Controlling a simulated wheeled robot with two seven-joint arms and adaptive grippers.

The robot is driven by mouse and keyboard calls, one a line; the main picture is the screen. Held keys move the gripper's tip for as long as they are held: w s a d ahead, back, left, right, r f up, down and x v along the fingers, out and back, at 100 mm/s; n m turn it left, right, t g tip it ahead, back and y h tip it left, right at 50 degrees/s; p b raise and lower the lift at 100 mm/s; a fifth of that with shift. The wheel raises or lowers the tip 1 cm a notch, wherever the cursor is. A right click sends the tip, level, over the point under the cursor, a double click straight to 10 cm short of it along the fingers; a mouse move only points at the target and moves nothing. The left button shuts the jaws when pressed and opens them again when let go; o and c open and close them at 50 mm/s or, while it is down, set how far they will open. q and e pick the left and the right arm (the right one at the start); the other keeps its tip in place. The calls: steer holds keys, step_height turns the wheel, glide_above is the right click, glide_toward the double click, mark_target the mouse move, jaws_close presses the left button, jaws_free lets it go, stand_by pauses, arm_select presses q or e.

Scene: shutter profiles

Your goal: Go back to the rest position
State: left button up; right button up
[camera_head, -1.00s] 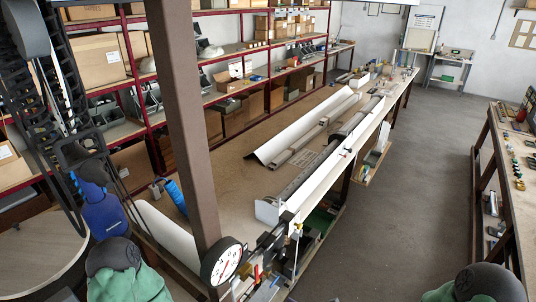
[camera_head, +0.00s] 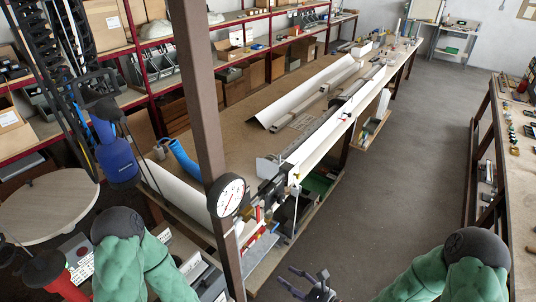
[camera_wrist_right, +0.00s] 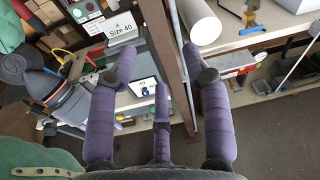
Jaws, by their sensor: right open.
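My right gripper (camera_head: 306,281) is at the bottom centre of the head view, partly cut off by the lower edge. Its dark fingers are spread and it holds nothing. In the right wrist view the gripper's purple fingers (camera_wrist_right: 158,62) are apart with no object between them. My green left arm comes in at the lower left of the head view, but its gripper is not visible. Long white shutter profiles (camera_head: 310,93) lie on the long workbench (camera_head: 235,124), apart from my right gripper.
A brown post (camera_head: 203,110) with a round dial gauge (camera_head: 230,195) stands in front of the bench. A blue container (camera_head: 117,158) and a round wooden top (camera_head: 45,205) are at left. A second bench (camera_head: 520,170) is at right. Grey floor (camera_head: 415,150) between benches is clear.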

step_height(320, 180, down, 28)
steer(key=s+d+n+g+h+b, duration=0.2)
steer(key=d+n+g+h+b, duration=0.3)
steer(key=n+b, duration=0.7)
steer(key=s+f+n+g+h+b, duration=0.1)
steer(key=s+f+n+b, duration=0.1)
steer(key=f, duration=0.4)
steer(key=s+a+f+n+g+h+b, duration=0.1)
steer(key=s+f+n+g+b, duration=0.1)
steer(key=f+b, duration=0.4)
steer(key=s+f+n+g+h+b, duration=0.1)
steer(key=s+f+n+b, duration=0.3)
steer(key=s+f+b, duration=0.1)
steer(key=shift+s+a+f+g, duration=0.4)
steer(key=shift+s+f, duration=0.2)
steer(key=shift+f, duration=0.25)
